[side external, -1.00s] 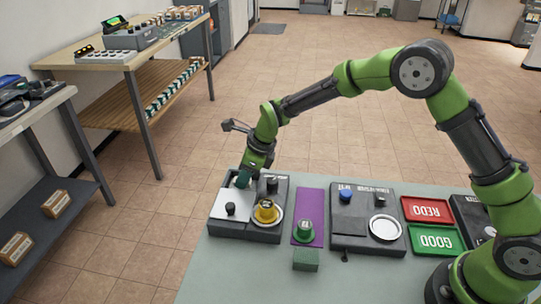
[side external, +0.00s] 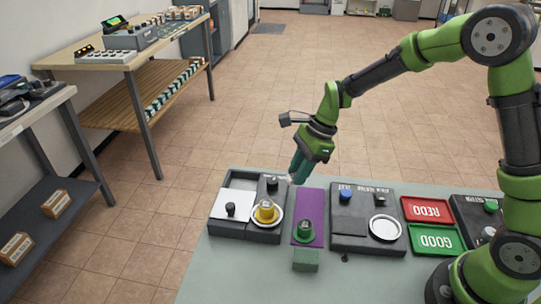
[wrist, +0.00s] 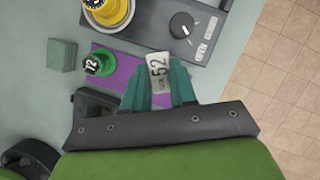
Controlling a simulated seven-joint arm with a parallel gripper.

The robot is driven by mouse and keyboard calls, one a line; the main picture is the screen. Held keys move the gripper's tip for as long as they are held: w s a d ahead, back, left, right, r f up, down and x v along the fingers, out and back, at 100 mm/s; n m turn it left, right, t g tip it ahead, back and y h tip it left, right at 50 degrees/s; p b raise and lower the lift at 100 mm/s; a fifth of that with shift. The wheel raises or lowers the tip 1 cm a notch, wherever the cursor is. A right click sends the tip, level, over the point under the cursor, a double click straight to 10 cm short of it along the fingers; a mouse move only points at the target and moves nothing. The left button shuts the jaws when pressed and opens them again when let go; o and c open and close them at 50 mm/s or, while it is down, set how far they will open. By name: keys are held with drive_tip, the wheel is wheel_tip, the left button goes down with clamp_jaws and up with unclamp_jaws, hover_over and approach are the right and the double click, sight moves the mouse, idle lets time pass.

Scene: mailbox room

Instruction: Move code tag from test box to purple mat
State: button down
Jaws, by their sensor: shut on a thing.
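My gripper (side external: 296,172) is shut on the code tag (wrist: 158,72), a small pale plate with a dark "52" that stands between the green fingers in the wrist view. In the side view the tag (side external: 290,179) is a small light piece at the fingertips, held above the gap between the left dark box (side external: 262,236) and the purple mat (side external: 311,200). I cannot read which box is labelled test. In the wrist view the mat (wrist: 123,74) lies below and beside the fingers. A green round piece (side external: 304,229) stands on the mat's near part.
A yellow round piece (side external: 265,210) sits on a plate on the left box, near a black knob (side external: 272,184). A green block (side external: 306,260) lies in front of the mat. Another dark box (side external: 349,225), a red tray (side external: 427,200) and a green tray (side external: 414,249) are to the right.

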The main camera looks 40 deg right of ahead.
sight(308, 216)
drive_tip(key=s+n, duration=0.1)
drive_tip(key=s+f+n+g, duration=0.1)
drive_tip(key=s+n, duration=0.2)
drive_tip(key=s, duration=0.1)
drive_tip(key=shift+d+f+n+g, duration=0.1)
drive_tip(key=shift+f+n+g, duration=0.2)
drive_tip(key=shift+g, duration=0.1)
drive_tip(key=shift+s+n+g, duration=0.2)
drive_tip(key=shift+n+g, duration=0.1)
drive_tip(key=shift+n, duration=0.5)
drive_tip(key=shift+f, duration=2.1)
drive_tip(key=shift+f, duration=0.3)
drive_tip(key=shift+f, duration=0.3)
drive_tip(key=c, duration=0.6)
unclamp_jaws()
